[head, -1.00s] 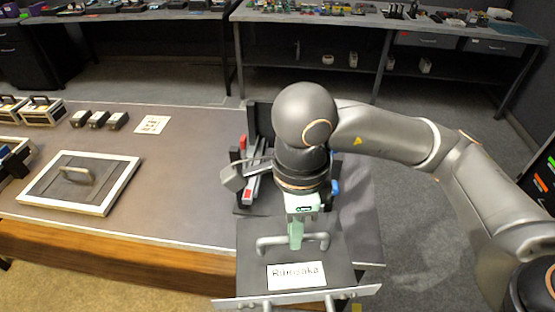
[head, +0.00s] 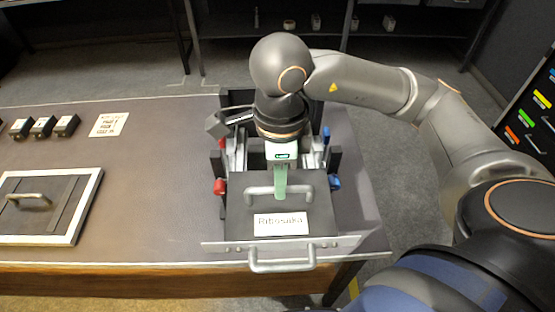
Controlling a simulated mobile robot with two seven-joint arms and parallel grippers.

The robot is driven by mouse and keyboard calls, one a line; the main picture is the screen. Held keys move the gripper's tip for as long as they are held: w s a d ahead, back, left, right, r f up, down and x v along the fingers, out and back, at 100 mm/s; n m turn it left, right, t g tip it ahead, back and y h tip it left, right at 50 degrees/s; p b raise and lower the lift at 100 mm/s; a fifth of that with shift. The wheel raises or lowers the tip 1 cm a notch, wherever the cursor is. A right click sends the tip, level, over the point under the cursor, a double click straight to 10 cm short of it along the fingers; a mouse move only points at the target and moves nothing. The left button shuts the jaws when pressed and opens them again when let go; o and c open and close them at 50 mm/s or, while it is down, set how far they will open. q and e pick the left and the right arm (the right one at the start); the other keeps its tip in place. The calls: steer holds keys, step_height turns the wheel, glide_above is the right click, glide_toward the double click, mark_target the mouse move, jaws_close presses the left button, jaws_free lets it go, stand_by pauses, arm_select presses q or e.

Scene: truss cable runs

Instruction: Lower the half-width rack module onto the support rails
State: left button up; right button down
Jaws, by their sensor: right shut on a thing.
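The half-width rack module (head: 240,217) is a dark box with a white label reading "Ribosaka" and a pale front plate with a handle. It is in the middle of the head view. My right gripper (head: 281,190) is shut on the grey handle on the module's top. The support rails (head: 313,152) show partly behind the module, in a dark frame with red and blue knobs at its sides. The module is in front of and partly over the frame; whether it touches the rails is hidden. My left gripper is not in view.
A framed panel with a handle (head: 73,207) lies on the table at left. Several small black blocks (head: 43,127) and a printed card (head: 109,125) lie behind it. The table (head: 150,190) between panel and frame is clear. A rack of coloured labels (head: 530,120) stands at right.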

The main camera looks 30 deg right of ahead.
mark_target(279, 203)
steer(key=shift+f+b, duration=2.2)
steer(key=shift+f, duration=1.35)
steer(key=shift+w+d+r, duration=0.2)
steer(key=shift+w, duration=0.2)
steer(key=shift+w+d+p, duration=0.15)
steer(key=shift+w+d, duration=0.4)
steer(key=shift+w, duration=0.3)
steer(key=shift+w+d+p, duration=0.2)
steer(key=shift+w+d, duration=0.3)
steer(key=shift+w, duration=0.4)
steer(key=shift+w+d+p, duration=0.15)
steer(key=shift+w+d, duration=0.4)
steer(key=shift+w, duration=0.3)
steer(key=w+d+b, duration=0.1)
steer(key=w+d, duration=0.1)
steer(key=w, duration=0.1)
steer(key=shift+b, duration=0.4)
steer(key=shift+f, duration=0.1)
steer(key=shift+s+a+f, duration=0.15)
steer(key=shift+f, duration=0.05)
steer(key=c, duration=0.8)
jaws_free()
